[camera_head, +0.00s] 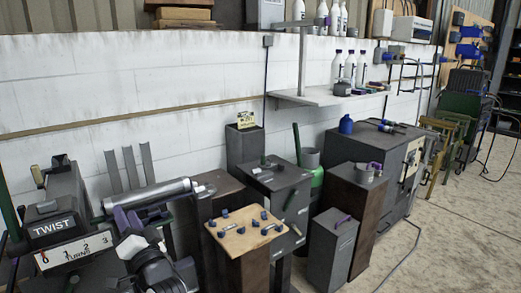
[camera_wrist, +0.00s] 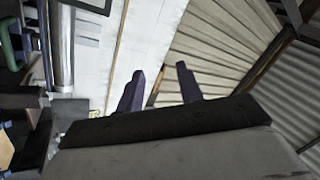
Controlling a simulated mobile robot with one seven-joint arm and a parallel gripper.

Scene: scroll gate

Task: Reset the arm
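My gripper (camera_wrist: 160,85) shows in the wrist view as two dark purple fingers standing apart, with nothing between them. Behind the fingers are the white wall and a panelled surface. In the head view, the purple fingers of my gripper (camera_head: 127,220) are at the lower left, in front of the bench machinery. My dark and white wrist is just below them. The exact gap between the fingers is hard to see in the head view.
A machine marked TWIST (camera_head: 52,228) and a silver cylinder (camera_head: 150,194) are close to my gripper. A wooden board (camera_head: 245,230) with several small blue-black pieces stands to the right. A wall shelf (camera_head: 325,96) holds bottles. Open floor (camera_head: 450,240) lies at right.

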